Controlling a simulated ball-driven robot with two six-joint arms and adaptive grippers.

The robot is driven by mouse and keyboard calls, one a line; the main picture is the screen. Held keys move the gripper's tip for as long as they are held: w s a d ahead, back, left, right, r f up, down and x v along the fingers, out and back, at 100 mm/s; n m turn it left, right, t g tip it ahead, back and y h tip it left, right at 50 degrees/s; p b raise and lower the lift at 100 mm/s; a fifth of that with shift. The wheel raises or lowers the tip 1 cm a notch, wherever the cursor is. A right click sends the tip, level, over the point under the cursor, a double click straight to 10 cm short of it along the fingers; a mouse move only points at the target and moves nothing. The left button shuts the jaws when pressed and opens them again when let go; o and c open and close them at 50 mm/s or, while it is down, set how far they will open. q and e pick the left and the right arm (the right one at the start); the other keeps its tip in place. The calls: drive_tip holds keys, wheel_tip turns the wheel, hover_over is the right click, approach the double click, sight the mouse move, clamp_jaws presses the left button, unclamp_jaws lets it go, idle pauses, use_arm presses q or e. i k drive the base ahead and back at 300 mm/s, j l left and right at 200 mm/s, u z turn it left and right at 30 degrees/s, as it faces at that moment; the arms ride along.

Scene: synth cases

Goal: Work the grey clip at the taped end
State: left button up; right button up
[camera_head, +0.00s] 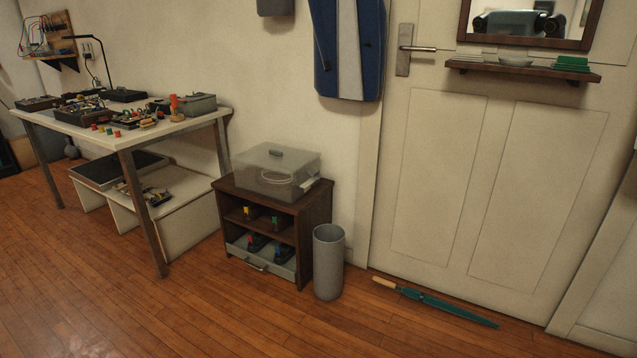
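A translucent lidded case (300,160) stands on top of a small dark wood cabinet (320,212) near the middle of the view. Its lid looks closed. A pale coiled or round thing shows faintly inside it. A small grey piece (311,184) sits at the case's right side and may be a clip; at this size I cannot tell whether it is fastened. I cannot make out any tape on the case. Neither of my grippers is in view.
A workbench (190,122) cluttered with tools and parts stands at the left. A grey bin (329,262) stands right of the cabinet. A green umbrella (450,308) lies on the floor before the door (440,180). The wooden floor in front is clear.

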sight(312, 173)
drive_tip(key=i+l+u, duration=0.25)
drive_tip(key=i, duration=0.4)
drive_tip(key=i+l+u, duration=0.25)
drive_tip(key=i, duration=0.4)
drive_tip(key=i+l+u, duration=0.25)
drive_tip(key=i+l, duration=0.35)
